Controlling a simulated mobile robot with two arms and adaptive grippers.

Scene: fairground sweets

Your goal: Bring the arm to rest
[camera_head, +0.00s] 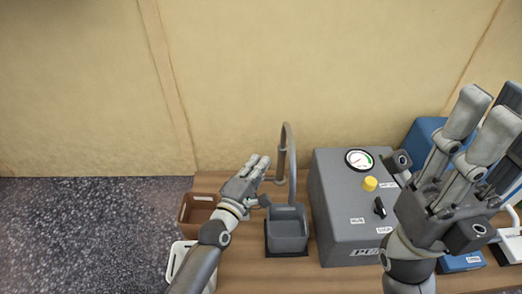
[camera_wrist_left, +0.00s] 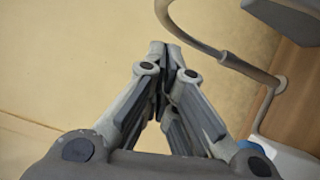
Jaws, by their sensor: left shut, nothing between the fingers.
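My left gripper (camera_head: 262,164) reaches in from the lower left in the head view. It is above the table, left of a curved grey pipe (camera_head: 290,150), with its fingers pointing up toward the wall. In the left wrist view the left gripper's (camera_wrist_left: 166,50) fingertips meet with nothing between them. My right gripper (camera_head: 490,110) is large at the right of the head view, fingers pointing up. Its fingers look apart, with nothing visible between them.
A grey machine (camera_head: 335,210) with a gauge and yellow knob stands right of the grey cup (camera_head: 287,230) below the pipe. A brown bin (camera_head: 185,213) and white basket (camera_head: 177,262) are at the table's left. Blue containers (camera_head: 422,135) stand at the right.

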